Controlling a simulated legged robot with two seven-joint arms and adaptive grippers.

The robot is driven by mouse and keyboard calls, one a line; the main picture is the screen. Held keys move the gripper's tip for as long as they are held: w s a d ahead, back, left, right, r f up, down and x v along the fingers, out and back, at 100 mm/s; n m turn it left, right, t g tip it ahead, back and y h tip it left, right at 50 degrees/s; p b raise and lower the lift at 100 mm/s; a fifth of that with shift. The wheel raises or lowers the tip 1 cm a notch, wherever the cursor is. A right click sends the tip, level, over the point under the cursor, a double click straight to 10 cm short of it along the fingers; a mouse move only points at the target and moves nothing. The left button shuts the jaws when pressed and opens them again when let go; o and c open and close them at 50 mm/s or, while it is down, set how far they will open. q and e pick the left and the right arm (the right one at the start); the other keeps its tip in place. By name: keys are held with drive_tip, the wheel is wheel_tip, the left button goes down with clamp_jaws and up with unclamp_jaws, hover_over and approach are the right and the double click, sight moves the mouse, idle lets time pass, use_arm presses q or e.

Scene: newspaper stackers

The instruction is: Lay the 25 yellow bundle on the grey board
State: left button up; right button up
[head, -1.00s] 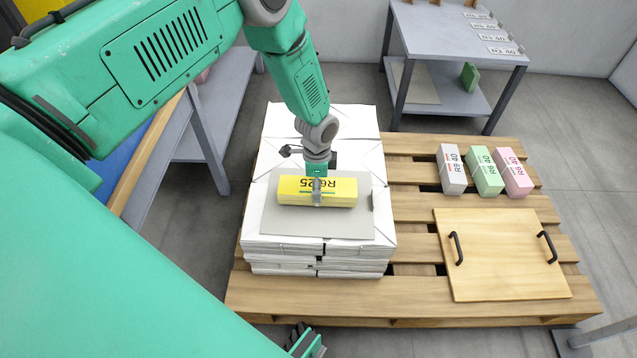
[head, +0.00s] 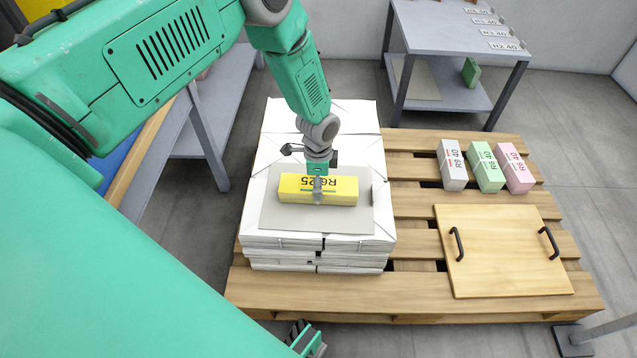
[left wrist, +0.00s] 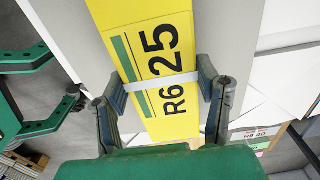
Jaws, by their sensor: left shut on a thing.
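The yellow bundle (head: 335,190), marked R6 25 with a pale band around it, is over the middle of the grey board (head: 275,214). My left gripper (head: 318,190) comes down on it from above, its fingers shut across the banded middle. The left wrist view shows the bundle (left wrist: 165,85) lengthwise between the two fingers (left wrist: 160,90), with grey board on both sides. The bundle looks level and lies along the board. I cannot tell whether its underside touches the board.
The board lies on white paper stacks (head: 270,155) on a wooden pallet (head: 410,310). To the right are grey (head: 452,166), green (head: 486,168) and pink (head: 514,170) bundles and a wooden panel with black handles (head: 505,250). A grey table (head: 455,50) stands behind.

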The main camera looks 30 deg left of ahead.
use_arm(q)
drive_tip(key=shift+f, duration=0.15)
drive_tip(key=o, duration=1.8)
drive_tip(key=shift+c, duration=0.2)
wheel_tip(320, 180, up, 12)
